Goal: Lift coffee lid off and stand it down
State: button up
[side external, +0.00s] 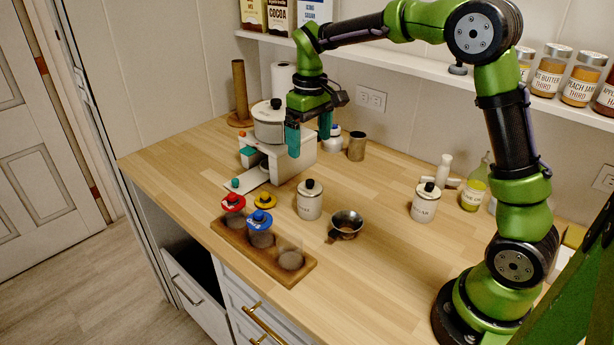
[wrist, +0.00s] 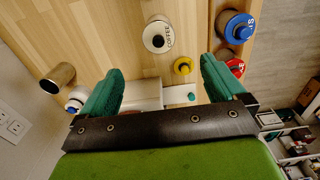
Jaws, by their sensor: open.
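The coffee canister (side external: 310,206) stands upright on the counter, white-grey with a metallic lid (side external: 309,187) and black knob on top. In the wrist view the canister's COFFEE lettering (wrist: 169,36) and its black-knobbed lid (wrist: 157,41) show from above. The lid sits on the canister. My gripper (side external: 308,132) has teal fingers and is open and empty, above the counter near the white appliance, behind the canister in the side view. In the wrist view the fingertips (wrist: 160,66) are spread wide, with the canister beyond them near the top edge.
A wooden tray (side external: 228,238) holds several glass jars, with red and blue lids on two. A yellow lid (side external: 264,200) lies beside it. A metal cup (side external: 345,224) stands right of the canister. A similar canister (side external: 425,204) is farther right.

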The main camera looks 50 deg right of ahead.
aim_at(310, 181)
notch_tip(310, 181, down, 12)
jog(key=shift+w+d+f, duration=0.1)
jog(key=shift+d+f, duration=0.05)
jog(key=shift+f, duration=0.1)
dwell(0.3)
jog(key=shift+c, duration=0.3)
jog(key=c, duration=1.1)
jog(key=shift+o, duration=0.2)
jog(key=shift+r, duration=0.2)
